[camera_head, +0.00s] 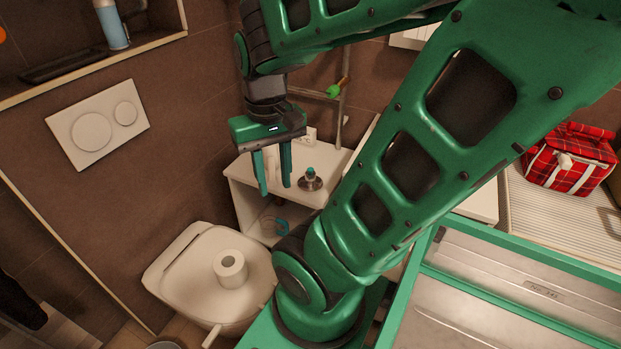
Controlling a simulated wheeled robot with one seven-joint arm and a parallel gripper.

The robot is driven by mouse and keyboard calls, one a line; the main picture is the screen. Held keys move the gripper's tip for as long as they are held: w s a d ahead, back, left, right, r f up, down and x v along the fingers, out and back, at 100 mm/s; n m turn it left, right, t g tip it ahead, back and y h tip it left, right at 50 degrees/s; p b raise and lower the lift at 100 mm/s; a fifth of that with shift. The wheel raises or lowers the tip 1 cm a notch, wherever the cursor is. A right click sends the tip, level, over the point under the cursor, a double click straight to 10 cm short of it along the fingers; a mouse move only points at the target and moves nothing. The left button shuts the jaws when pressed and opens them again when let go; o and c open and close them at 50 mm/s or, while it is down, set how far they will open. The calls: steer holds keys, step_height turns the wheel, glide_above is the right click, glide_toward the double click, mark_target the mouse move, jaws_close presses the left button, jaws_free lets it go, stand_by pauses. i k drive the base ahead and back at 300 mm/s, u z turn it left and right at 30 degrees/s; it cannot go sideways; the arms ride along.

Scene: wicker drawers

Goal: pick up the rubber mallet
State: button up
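My gripper (274,188) points down in front of or over the white cabinet (336,160). Its two green fingers are apart, and I see nothing held between them. I cannot make out a rubber mallet for certain. A small thing with a green end and an orange-yellow part (334,91) shows by the rail on the back wall, up and right of my gripper; it is too small to identify. My green arm hides part of the cabinet's right side.
A toilet (192,277) with a paper roll (230,269) on its lid stands left of the cabinet. A curved blue thing (274,226) lies on the cabinet's lower shelf. A red plaid bag (573,160) sits at right. My metal tray fills the lower right.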

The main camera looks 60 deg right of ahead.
mark_target(270, 154)
steer(key=z, duration=0.75)
steer(key=k, duration=0.8)
steer(key=z, duration=0.8)
steer(key=k, duration=1.3)
steer(key=u, duration=0.25)
steer(key=i, duration=1.7)
steer(key=z, duration=0.05)
